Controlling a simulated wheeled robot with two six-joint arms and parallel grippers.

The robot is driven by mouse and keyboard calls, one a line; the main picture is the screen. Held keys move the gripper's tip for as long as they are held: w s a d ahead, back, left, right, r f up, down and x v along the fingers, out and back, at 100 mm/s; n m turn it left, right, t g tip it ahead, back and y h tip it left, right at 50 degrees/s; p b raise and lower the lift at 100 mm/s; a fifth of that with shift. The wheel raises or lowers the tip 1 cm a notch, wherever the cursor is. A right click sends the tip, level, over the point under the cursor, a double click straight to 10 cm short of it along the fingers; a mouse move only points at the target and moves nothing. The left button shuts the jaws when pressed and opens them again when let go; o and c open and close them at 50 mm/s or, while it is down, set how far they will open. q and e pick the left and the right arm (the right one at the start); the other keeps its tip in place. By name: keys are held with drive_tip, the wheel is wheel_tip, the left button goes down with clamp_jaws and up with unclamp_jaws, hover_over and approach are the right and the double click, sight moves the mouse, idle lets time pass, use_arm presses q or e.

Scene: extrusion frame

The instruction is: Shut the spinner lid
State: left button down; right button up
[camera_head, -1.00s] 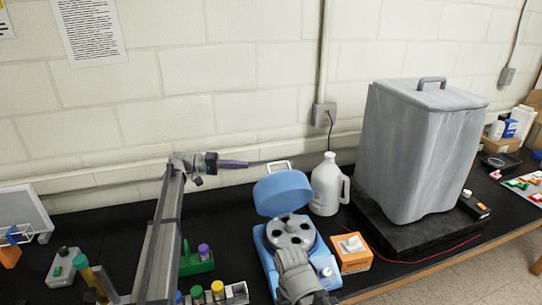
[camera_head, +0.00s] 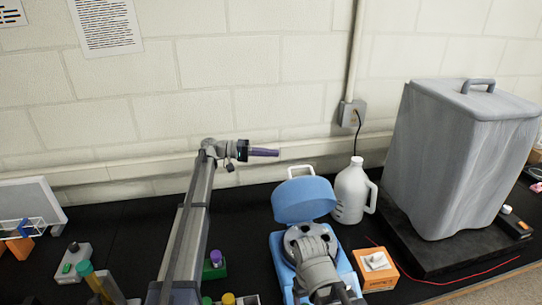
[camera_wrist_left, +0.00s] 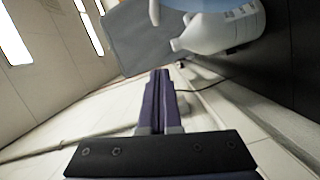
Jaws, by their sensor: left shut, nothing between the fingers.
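The spinner (camera_head: 282,272) is a blue box on the black bench. Its blue lid (camera_head: 303,203) stands raised, tilted back, with a white handle (camera_head: 300,171) at its top. Part of the grey rotor shows below the lid. My left gripper (camera_head: 266,152), with purple fingers, is shut and empty. It is apart from the lid, above and to the left of it in the head view. Its shut fingers also show in the left wrist view (camera_wrist_left: 157,98). A grey jointed arm link of mine covers the spinner's front; my right gripper's fingers do not show.
A white jug (camera_head: 350,195) stands just right of the lid and also shows in the left wrist view (camera_wrist_left: 225,30). An orange box (camera_head: 376,270) is right of the spinner. A large grey bin (camera_head: 455,160) stands farther right. Racks with tubes are at the left front.

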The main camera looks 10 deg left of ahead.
use_arm(q)
drive_tip(key=s+d+f+b, duration=0.1)
drive_tip(key=s+d, duration=0.2)
drive_tip(key=d, duration=0.5)
drive_tip(key=shift+s+f, duration=0.2)
